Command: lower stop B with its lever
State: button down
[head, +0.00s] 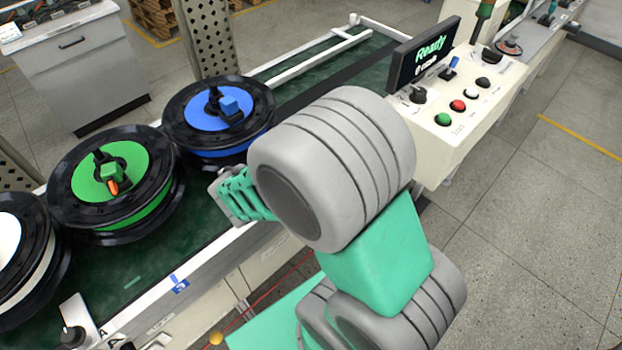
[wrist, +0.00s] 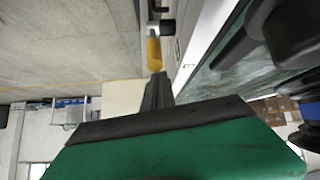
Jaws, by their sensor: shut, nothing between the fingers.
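In the wrist view my gripper (wrist: 157,88) is shut and empty, its dark fingers pointing up the picture. A yellow lever handle (wrist: 153,52) lies just beyond the fingertips, overlapping them in this view; I cannot tell whether they touch. I cannot read a letter there. In the head view my arm hides the fingertips and the rail behind it, so stop B is not identifiable. A yellow knob (head: 216,338) shows at the bottom, near the station marked A (head: 103,333).
Reels with blue (head: 218,112), green (head: 112,178) and white (head: 10,250) centres stand on the dark green conveyor (head: 135,275). A control panel (head: 462,95) with a screen reading "Ready" (head: 424,55) stands at the upper right. Open floor (head: 535,220) lies on the right.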

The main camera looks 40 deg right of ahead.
jog(key=shift+a, duration=0.15)
dwell(0.3)
jog(key=w+d+r+p, duration=0.1)
jog(key=d+r, duration=0.2)
jog(key=a+f+v, duration=0.1)
jog(key=v, duration=0.8)
jog(key=shift+a, duration=0.25)
